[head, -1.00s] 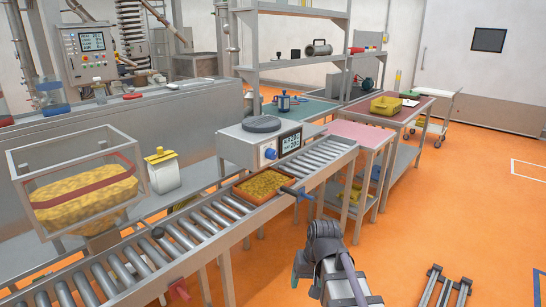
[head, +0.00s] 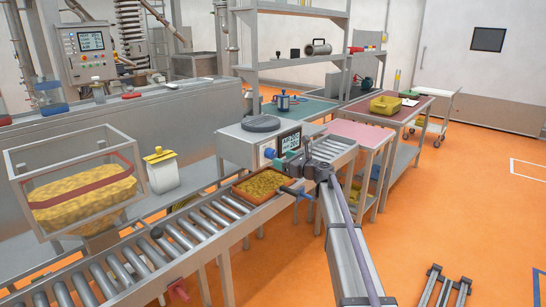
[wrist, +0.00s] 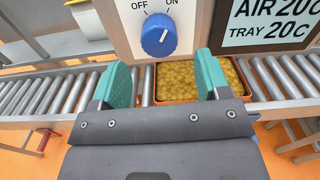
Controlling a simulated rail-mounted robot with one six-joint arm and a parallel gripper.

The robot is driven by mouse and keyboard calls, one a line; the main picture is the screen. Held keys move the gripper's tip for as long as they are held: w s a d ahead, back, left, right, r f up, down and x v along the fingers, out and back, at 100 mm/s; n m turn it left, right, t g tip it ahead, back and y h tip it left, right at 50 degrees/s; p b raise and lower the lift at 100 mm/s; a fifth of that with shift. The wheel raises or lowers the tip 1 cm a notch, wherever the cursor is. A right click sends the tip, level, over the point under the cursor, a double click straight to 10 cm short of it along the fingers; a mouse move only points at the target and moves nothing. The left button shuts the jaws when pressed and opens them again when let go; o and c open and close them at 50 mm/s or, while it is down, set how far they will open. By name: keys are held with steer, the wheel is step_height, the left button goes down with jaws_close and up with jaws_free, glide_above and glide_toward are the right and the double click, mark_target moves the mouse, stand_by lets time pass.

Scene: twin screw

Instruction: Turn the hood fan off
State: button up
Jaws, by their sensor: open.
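A blue knob (head: 269,153) sits on the front of a white and grey box (head: 236,147) that stands beyond the roller conveyor. In the wrist view the knob (wrist: 159,37) has OFF printed at its upper left and ON at its upper right. Its white mark points up and right, toward ON. No fan name is legible beside it. My gripper (wrist: 162,72) is open and empty, with its green fingers apart below and either side of the knob, not touching it. In the head view my gripper (head: 287,162) is just right of the knob, in front of the box.
A display (wrist: 268,22) reading AIR 20C and TRAY 20C is right of the knob. A tray of yellow pieces (head: 261,185) lies on the roller conveyor (head: 200,220) below my gripper. A pink-topped table (head: 362,134) is at the right. Open orange floor lies beyond.

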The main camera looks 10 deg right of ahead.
mark_target(273, 155)
steer(key=x, duration=0.5)
steer(key=shift+w+a, duration=0.25)
steer(key=shift+w, duration=0.05)
steer(key=shift+c, duration=0.2)
steer(key=c, duration=0.9)
